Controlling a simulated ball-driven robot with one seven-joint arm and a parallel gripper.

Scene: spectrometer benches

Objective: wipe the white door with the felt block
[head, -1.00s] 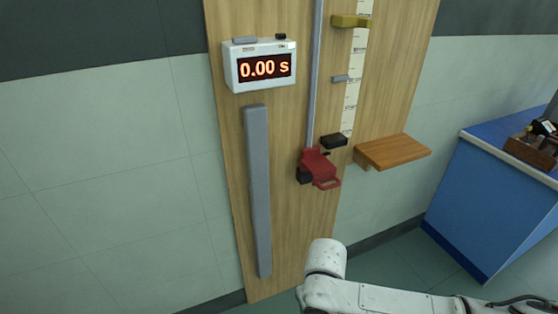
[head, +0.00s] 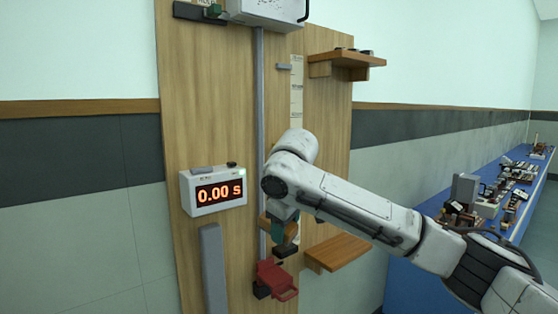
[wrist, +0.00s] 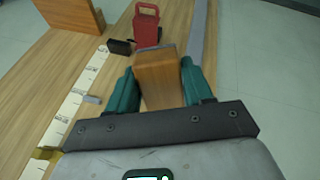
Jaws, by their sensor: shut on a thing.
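My gripper (wrist: 158,88) has teal fingers shut on a wood-brown block (wrist: 158,75) with a thin grey layer at its far end, which looks like the felt block. In the head view my gripper (head: 280,232) hangs in front of the wooden board, beside the metal rail and above the red holder; the arm hides much of the block. A white box (head: 262,10) with a dark handle at its right sits at the top of the board, cut off by the frame. I cannot tell if its front is the white door.
A timer reading 0.00 s (head: 213,190), a grey bar (head: 214,265), a red holder (head: 275,280) and a vertical rail (head: 259,120) are on the board. Wooden shelves jut out above (head: 345,60) and below (head: 337,252). A blue bench (head: 490,190) with instruments stands at right.

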